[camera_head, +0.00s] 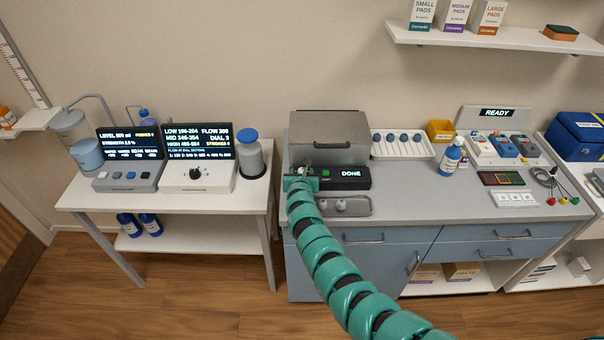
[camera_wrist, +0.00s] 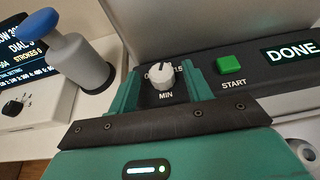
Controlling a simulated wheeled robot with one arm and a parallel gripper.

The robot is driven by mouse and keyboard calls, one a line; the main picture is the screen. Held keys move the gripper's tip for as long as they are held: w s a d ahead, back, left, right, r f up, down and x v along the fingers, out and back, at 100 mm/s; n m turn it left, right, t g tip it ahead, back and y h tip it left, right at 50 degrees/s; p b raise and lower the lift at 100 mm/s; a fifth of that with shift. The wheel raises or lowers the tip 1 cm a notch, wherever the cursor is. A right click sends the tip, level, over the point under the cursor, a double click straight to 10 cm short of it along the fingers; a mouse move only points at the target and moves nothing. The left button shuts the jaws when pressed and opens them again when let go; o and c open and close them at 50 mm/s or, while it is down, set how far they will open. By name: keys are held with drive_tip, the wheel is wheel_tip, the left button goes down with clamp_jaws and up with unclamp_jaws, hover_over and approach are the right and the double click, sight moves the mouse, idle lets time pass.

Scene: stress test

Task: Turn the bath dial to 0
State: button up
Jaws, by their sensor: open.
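The bath dial is a white knob (camera_wrist: 160,78) with "MIN" printed below it on the dark front panel. The pointer mark faces roughly up; the exact setting is unclear. My gripper (camera_wrist: 161,82) is open, one green finger on each side of the knob; I cannot tell whether they touch it. In the head view my gripper (camera_head: 301,177) is at the left end of the bath's panel and mostly hides the dial. The bath (camera_head: 328,137) is a grey metal box with its lid shut.
A green START button (camera_wrist: 230,63) and a display reading "DONE" (camera_head: 351,173) are right of the dial. A metal tray (camera_head: 345,206) lies in front.

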drive_tip(key=shift+w+d, duration=0.1)
drive_tip(key=shift+w, duration=0.25)
drive_tip(key=c, duration=1)
drive_tip(key=shift+o, duration=0.2)
